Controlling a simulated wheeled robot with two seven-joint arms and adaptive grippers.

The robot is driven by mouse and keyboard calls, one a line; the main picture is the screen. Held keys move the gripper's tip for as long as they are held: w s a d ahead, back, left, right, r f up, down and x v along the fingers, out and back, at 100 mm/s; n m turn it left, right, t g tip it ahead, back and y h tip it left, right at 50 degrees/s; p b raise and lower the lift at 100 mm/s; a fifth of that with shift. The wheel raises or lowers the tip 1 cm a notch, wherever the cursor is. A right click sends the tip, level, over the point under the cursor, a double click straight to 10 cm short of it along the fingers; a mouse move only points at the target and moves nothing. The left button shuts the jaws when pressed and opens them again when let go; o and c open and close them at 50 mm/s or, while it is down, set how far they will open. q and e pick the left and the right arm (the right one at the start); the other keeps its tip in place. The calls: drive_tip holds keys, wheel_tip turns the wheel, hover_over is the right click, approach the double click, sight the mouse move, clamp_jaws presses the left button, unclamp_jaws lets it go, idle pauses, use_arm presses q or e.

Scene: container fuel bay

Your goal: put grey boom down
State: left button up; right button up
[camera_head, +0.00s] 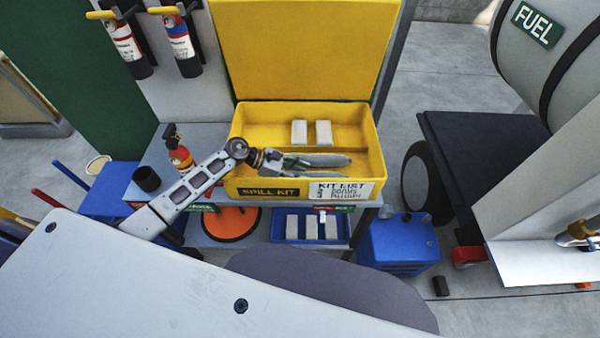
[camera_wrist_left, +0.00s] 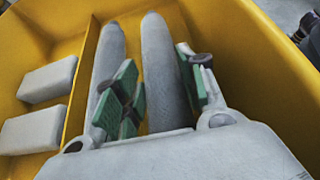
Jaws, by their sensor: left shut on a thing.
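The yellow spill kit box (camera_head: 362,120) stands open on a grey bench, its lid raised at the back. My left gripper (camera_head: 294,162) reaches in from the left over the box's front compartment. It is shut on a grey boom (camera_head: 330,159), a long rounded roll lying roughly level. In the left wrist view the held boom (camera_wrist_left: 163,65) lies between the green finger pads of the left gripper (camera_wrist_left: 158,92). A second grey boom (camera_wrist_left: 109,52) lies parallel beside it, nearer the divider. I cannot tell whether the held boom touches the box floor.
Two pale blocks (camera_head: 299,132) lie in the box's back compartment. Beneath are a blue tray (camera_head: 282,238) with pale blocks and an orange disc (camera_head: 232,223). A black cup (camera_head: 146,178) and a small red extinguisher (camera_head: 181,157) stand left. A blue can (camera_head: 400,243) stands right.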

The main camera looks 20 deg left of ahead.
use_arm(q)
drive_tip(key=shift+f, duration=0.1)
use_arm(e)
drive_tip(key=shift+f, duration=0.15)
use_arm(q)
drive_tip(key=o, duration=1.1)
drive_tip(key=shift+c, duration=0.2)
use_arm(e)
drive_tip(key=shift+a, duration=0.1)
use_arm(q)
drive_tip(key=shift+s+a+r, duration=0.1)
drive_tip(key=shift+a+r, duration=0.2)
drive_tip(key=shift+a, duration=0.15)
drive_tip(key=v, duration=0.3)
drive_tip(key=shift+a+r+b, duration=0.1)
drive_tip(key=shift+a+b, duration=0.05)
drive_tip(key=shift+b, duration=0.25)
drive_tip(key=shift+v, duration=0.8)
drive_tip(key=shift+s+a+r+b, duration=0.25)
drive_tip(key=shift+a+r+b, duration=0.1)
drive_tip(key=shift+a, duration=0.2)
drive_tip(key=shift+a+r, duration=0.1)
use_arm(e)
drive_tip(key=shift+w+d+f, duration=0.1)
drive_tip(key=shift+d+f, duration=0.15)
drive_tip(key=shift+d, duration=0.2)
drive_tip(key=shift+w+d+f, duration=0.1)
drive_tip(key=shift+d+f, duration=0.15)
drive_tip(key=shift+d, duration=0.2)
